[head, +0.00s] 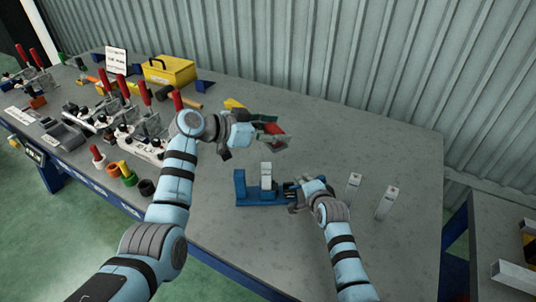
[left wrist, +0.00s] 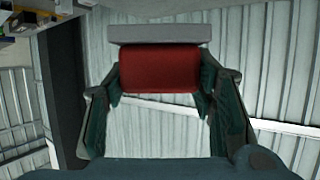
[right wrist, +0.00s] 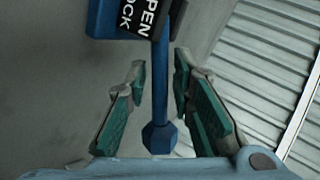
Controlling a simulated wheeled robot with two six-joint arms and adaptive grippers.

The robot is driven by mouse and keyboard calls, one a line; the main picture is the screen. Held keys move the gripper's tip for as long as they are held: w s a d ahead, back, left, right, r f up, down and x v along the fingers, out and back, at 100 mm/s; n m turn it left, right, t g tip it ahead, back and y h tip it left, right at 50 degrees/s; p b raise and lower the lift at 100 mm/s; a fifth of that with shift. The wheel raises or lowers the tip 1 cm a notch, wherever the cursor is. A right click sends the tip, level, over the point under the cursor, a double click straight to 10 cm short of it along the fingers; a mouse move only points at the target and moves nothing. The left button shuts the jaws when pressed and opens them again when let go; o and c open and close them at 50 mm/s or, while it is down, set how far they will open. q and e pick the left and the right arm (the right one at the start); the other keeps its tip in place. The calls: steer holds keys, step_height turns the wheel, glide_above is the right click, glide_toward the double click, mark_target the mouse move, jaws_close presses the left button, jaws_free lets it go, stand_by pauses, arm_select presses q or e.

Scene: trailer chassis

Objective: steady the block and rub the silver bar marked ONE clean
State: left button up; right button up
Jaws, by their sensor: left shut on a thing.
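A silver bar (head: 266,170) stands upright in the blue block-like fixture (head: 258,196) on the bench; its marking is too small to read. My left gripper (head: 262,133) is shut on a red pad holder (left wrist: 160,70) with a grey face (left wrist: 160,34), held above and behind the fixture. My right gripper (right wrist: 160,75) is open at the fixture's right end. Its fingers stand either side of a blue rod (right wrist: 160,85) with a hexagonal end.
A black label on the fixture (right wrist: 142,14) reads partly "PEN" and "OCK". Red-handled clamps (head: 150,120), a yellow toolbox (head: 168,71) and small coloured cylinders (head: 128,174) fill the bench's left. The bench (head: 320,245) is clear in front. A corrugated wall (head: 380,60) stands behind.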

steer(key=o, duration=0.7)
arm_select(q)
step_height(320, 180, up, 11)
steer(key=p, duration=1)
steer(key=shift+f, duration=0.2)
arm_select(e)
steer(key=v, duration=0.8)
steer(key=shift+w+r, duration=0.1)
steer(key=shift+r, duration=0.1)
arm_select(q)
steer(key=shift+f, duration=0.1)
arm_select(e)
steer(key=shift+f, duration=0.15)
steer(key=shift+o, duration=0.4)
arm_select(q)
steer(key=shift+f, duration=0.1)
arm_select(e)
steer(key=o, duration=0.5)
